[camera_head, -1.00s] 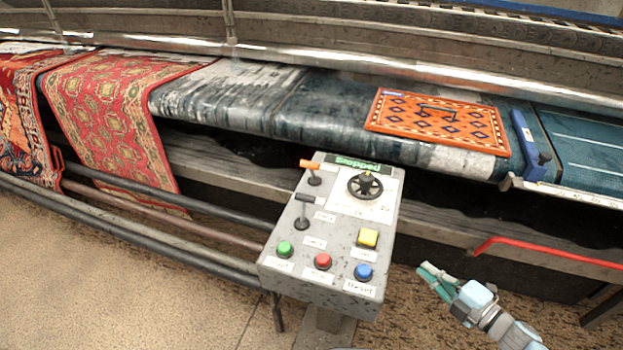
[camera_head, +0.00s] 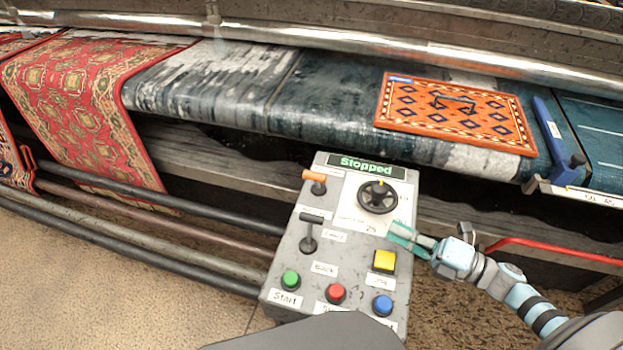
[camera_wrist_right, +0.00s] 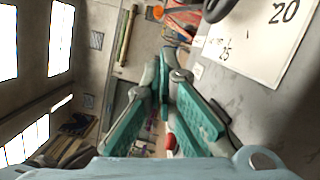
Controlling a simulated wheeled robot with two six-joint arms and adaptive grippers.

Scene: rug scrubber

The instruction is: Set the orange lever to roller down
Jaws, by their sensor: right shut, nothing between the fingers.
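The orange lever (camera_head: 314,177) stands at the top left of the grey control panel (camera_head: 345,262); its orange handle points left in the head view. A small orange shape near the top of the right wrist view (camera_wrist_right: 155,12) may be the same handle. My right gripper (camera_head: 394,235) is shut and empty. It is over the panel's right side, below the black dial (camera_head: 378,197) and to the right of the lever, apart from it. Its teal fingers also show in the right wrist view (camera_wrist_right: 163,75). My left gripper is not in view.
A black lever (camera_head: 309,232) stands below the orange one. Yellow (camera_head: 384,260), green (camera_head: 290,280), red (camera_head: 335,293) and blue (camera_head: 382,305) buttons sit lower on the panel. The display (camera_head: 366,167) reads "Stopped". An orange rug (camera_head: 455,115) lies on the belt behind.

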